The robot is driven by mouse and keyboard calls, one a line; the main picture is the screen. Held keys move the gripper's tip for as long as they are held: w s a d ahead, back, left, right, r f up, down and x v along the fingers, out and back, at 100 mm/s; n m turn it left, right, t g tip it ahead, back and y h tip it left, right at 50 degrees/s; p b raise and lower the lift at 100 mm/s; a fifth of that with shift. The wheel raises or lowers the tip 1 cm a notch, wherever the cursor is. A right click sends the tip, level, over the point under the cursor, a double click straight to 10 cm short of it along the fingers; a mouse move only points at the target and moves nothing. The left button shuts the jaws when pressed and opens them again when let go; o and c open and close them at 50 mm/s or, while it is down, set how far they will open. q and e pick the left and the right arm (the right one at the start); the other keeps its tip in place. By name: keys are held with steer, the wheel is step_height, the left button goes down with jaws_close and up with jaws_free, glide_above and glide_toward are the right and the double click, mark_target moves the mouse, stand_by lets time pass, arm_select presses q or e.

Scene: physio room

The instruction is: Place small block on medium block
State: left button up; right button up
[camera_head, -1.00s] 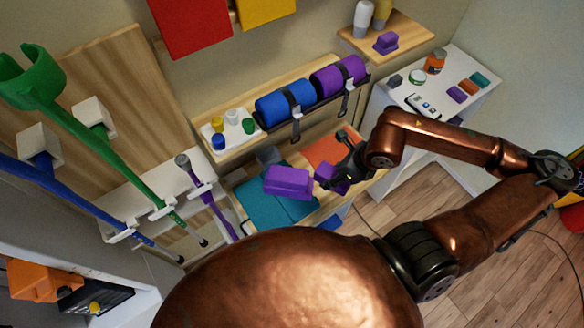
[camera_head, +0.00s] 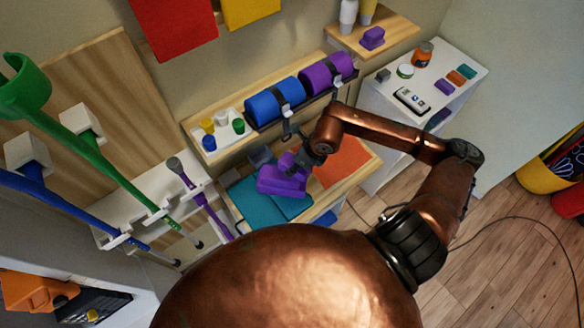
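The purple medium block (camera_head: 280,186) lies on the teal mat (camera_head: 243,200) on the low wooden table. A smaller purple block (camera_head: 286,162) is at its upper edge in the picture, overlapping it. My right gripper (camera_head: 299,164) comes in from the right and appears shut on this small block, with the fingers partly hidden. I cannot tell whether the small block touches the medium block or is held just above it. My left gripper is not in view.
A shelf behind holds blue (camera_head: 274,99) and purple rolls (camera_head: 328,73) and a tray of coloured pieces (camera_head: 218,132). A grey block (camera_head: 261,155) lies behind the medium block. An orange mat (camera_head: 342,162) is bare. Crutches stand at left.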

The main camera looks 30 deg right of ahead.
steer(key=shift+w+a+f, duration=0.1)
steer(key=shift+w+f, duration=0.2)
steer(key=shift+f, duration=0.05)
steer(key=x, duration=0.2)
steer(key=p+x, duration=0.1)
steer(key=shift+s+f, duration=0.2)
steer(key=shift+s, duration=0.05)
steer(key=shift+d+f, duration=0.2)
steer(key=shift+f, duration=0.05)
steer(key=shift+f, duration=0.1)
steer(key=shift+f, duration=0.15)
steer(key=o, duration=1.1)
steer(key=shift+o, duration=0.2)
